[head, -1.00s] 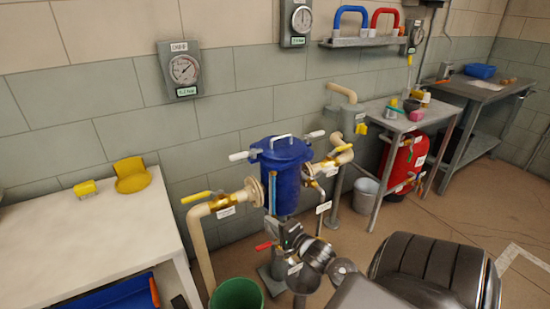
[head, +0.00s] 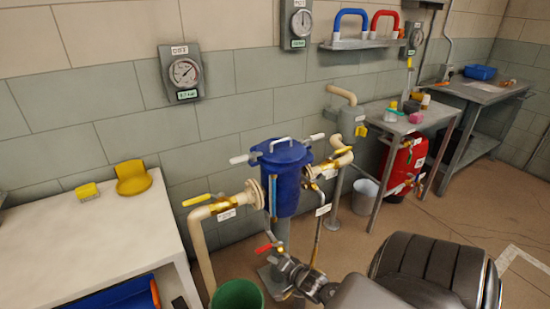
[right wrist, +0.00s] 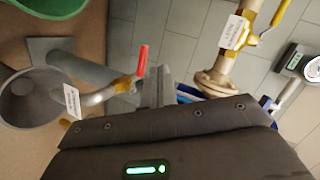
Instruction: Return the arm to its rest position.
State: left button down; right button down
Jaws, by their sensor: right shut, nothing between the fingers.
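My right arm reaches in from the bottom right of the head view, with its wrist low in front of the blue filter vessel (head: 280,178). In the right wrist view my right gripper (right wrist: 157,88) is shut with nothing between its fingers. Its tips are hard to make out in the head view. A drain valve with a red lever (head: 264,248) is just left of the wrist; the red lever also shows in the right wrist view (right wrist: 142,61), near the fingers but I cannot tell the gap. My left gripper is out of view.
A yellow-handled valve (head: 215,203) sits on the beige pipe at left. A green bucket (head: 238,295) stands on the floor. A white bench (head: 95,235) is at left, a grey table (head: 385,118) at right. Clear floor lies at right.

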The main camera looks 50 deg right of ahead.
dwell(0.7)
